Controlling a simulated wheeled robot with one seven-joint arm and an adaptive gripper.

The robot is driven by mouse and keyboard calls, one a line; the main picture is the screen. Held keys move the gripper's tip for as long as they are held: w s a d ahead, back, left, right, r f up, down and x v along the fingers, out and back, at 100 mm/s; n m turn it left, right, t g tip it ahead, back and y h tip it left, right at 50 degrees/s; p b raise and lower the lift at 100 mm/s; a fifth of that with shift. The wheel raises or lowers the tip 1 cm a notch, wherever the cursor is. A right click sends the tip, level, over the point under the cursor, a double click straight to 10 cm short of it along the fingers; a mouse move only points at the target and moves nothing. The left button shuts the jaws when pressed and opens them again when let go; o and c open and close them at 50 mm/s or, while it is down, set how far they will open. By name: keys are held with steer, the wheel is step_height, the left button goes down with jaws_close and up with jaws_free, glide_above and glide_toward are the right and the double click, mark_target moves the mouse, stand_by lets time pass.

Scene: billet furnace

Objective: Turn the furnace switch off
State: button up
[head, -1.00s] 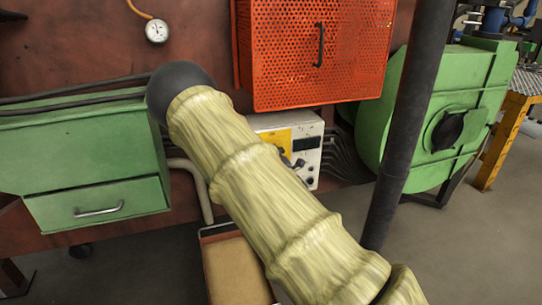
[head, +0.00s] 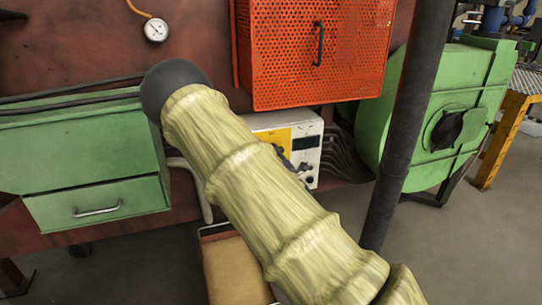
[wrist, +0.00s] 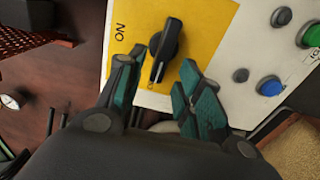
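The furnace switch (wrist: 165,50) is a black elongated knob on a yellow panel (wrist: 200,15) in the wrist view. "ON" is printed to the knob's left; another marking near its lower end is mostly hidden. The knob stands nearly upright in the picture, slightly tilted. My gripper (wrist: 158,72) is open, one teal-padded finger left of the knob's lower end and one right. A gap shows on each side; I cannot tell whether either finger touches. In the head view the white control box (head: 307,143) is partly hidden by my arm, and the knob cannot be made out.
Blue and green buttons (wrist: 271,87) and black knobs sit right of the switch. An orange perforated cabinet (head: 285,80) hangs just above the box. A green drawer unit (head: 140,195) stands left, a green blower housing (head: 400,130) right. A dark post (head: 405,110) rises beside my arm.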

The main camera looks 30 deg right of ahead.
steer(key=v, duration=0.9)
steer(key=shift+s+a+f, duration=0.1)
steer(key=s+a+f+m+g, duration=0.2)
steer(key=s+f+m+g, duration=0.2)
steer(key=s+f, duration=0.5)
steer(key=s+a+f+m+g, duration=0.3)
steer(key=s+f+m+g, duration=0.15)
steer(key=f, duration=0.95)
steer(key=s+a+f+m+g+y, duration=0.1)
steer(key=s+a+f+m+g, duration=0.1)
steer(key=s+a+f, duration=0.35)
steer(key=s+a+f+m+g+y, duration=0.1)
steer(key=s+a+f+m+g, duration=0.15)
steer(key=s, duration=0.55)
steer(key=s+a+f+m+g+y, duration=0.1)
steer(key=s+a+f+g, duration=0.1)
steer(key=s+a+f, duration=0.3)
steer(key=s+a+m+g+y, duration=0.1)
steer(key=s+a+m+g, duration=0.15)
steer(key=s+a, duration=0.55)
step_height(320, 180, up, 23)
steer(key=s+d+p, duration=0.1)
steer(key=d+p, duration=0.1)
steer(key=p, duration=2.1)
steer(key=shift+s, duration=0.3)
